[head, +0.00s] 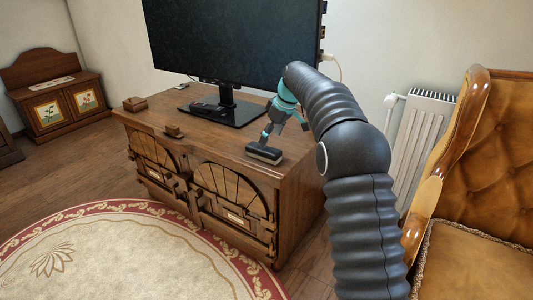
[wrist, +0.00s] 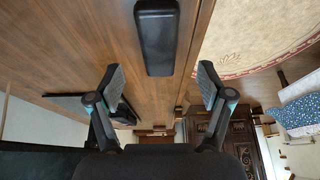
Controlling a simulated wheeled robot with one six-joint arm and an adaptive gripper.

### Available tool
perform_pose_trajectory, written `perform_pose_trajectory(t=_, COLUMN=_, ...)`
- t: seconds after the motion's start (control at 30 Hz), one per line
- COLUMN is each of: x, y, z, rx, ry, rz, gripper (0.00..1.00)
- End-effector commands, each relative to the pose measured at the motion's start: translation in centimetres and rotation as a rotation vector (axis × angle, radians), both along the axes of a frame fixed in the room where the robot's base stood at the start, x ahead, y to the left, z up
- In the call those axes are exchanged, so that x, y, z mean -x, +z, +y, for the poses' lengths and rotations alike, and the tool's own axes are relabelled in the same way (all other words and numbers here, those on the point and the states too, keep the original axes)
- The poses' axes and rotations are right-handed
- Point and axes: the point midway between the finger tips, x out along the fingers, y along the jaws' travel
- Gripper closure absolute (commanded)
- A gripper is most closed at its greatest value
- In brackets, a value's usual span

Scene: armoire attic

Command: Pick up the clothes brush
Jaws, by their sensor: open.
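The clothes brush (head: 264,153) is a dark, oblong block lying near the front right edge of the wooden cabinet top (head: 215,141).
A monitor (head: 235,45) on a black base (head: 222,112) stands behind. A leather armchair (head: 480,180) and a radiator (head: 418,140) are at the right. A round rug (head: 130,255) lies in front.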

Motion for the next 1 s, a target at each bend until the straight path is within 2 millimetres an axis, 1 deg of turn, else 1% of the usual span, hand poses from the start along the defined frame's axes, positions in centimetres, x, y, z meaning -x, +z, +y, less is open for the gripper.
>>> perform_pose_trajectory(t=0.03, x=-0.1, y=-0.7, z=0.2, rx=0.0, ry=0.001, rz=0.002, gripper=0.21)
perform_pose_trajectory(t=0.1, x=-0.3, y=-1.3, z=0.4, rx=0.0, ry=0.0, rz=0.001, gripper=0.21)
perform_pose_trajectory(t=0.37, x=-0.6, y=-2.4, z=1.0, rx=0.0, ry=0.001, rz=0.002, gripper=0.21)
perform_pose_trajectory(t=0.7, x=-1.7, y=-6.1, z=2.6, rx=0.0, ry=0.0, rz=0.001, gripper=0.21)
perform_pose_trajectory(t=0.93, x=-1.8, y=-6.4, z=2.7, rx=0.0, ry=0.0, rz=0.0, gripper=0.21)
perform_pose_trajectory(t=0.97, x=-1.8, y=-6.3, z=2.7, rx=0.0, ry=0.0, rz=0.0, gripper=0.23)
perform_pose_trajectory(t=1.0, x=-1.8, y=-6.3, z=2.7, rx=0.0, ry=0.0, rz=0.0, gripper=0.33)
